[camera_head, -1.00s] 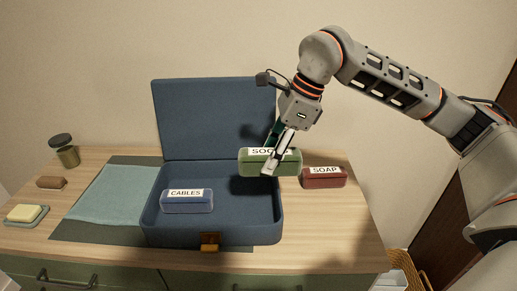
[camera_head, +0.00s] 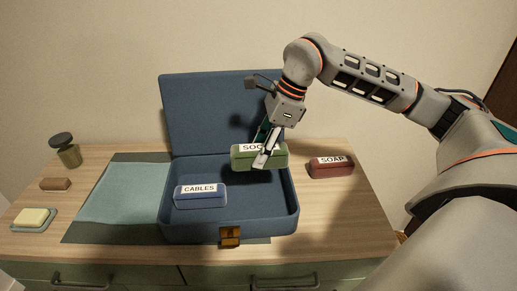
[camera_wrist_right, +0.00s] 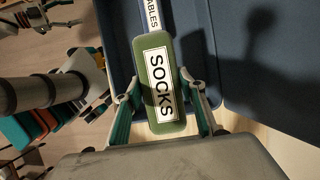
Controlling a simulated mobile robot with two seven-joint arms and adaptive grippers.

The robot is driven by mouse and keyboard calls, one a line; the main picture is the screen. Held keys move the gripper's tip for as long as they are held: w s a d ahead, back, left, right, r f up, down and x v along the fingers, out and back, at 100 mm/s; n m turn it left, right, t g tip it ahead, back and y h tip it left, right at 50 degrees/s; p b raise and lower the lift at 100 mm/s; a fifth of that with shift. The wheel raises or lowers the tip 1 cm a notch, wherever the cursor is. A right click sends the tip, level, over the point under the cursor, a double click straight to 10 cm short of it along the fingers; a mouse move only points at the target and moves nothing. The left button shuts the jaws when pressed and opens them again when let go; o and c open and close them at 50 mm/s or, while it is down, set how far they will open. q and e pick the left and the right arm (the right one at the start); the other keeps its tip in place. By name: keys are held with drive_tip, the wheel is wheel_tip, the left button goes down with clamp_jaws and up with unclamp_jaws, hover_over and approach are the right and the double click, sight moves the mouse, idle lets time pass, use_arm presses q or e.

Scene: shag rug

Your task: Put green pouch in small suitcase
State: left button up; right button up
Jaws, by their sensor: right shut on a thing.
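The green pouch (camera_head: 275,160), labelled SOCKS, is held in my right gripper (camera_head: 264,160) over the right part of the open small suitcase (camera_head: 262,233). In the right wrist view the pouch (camera_wrist_right: 143,45) lies between the two fingers (camera_wrist_right: 165,112), which touch its sides. I cannot tell from the head view whether its underside touches the suitcase floor. The suitcase is blue, its lid standing up at the back. A blue CABLES pouch (camera_head: 200,203) lies inside at the left. The left gripper is not in view.
A red SOAP pouch (camera_head: 331,171) lies on the table right of the suitcase. A folded teal cloth (camera_head: 120,195) lies left of it. Further left are a soap dish (camera_head: 35,219), a brown block (camera_head: 56,184) and a lidded jar (camera_head: 68,155).

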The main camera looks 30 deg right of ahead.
wheel_tip(320, 180, down, 2)
drive_tip(key=shift+f+b, duration=0.15)
drive_tip(key=shift+b, duration=0.65)
wheel_tip(320, 180, down, 2)
drive_tip(key=shift+f+b, duration=0.2)
drive_tip(key=shift+b, duration=0.8)
wheel_tip(320, 180, down, 4)
drive_tip(key=shift+r+b, duration=0.2)
drive_tip(key=shift+b, duration=0.65)
drive_tip(key=o, duration=1.3)
drive_tip(key=shift+c, duration=0.2)
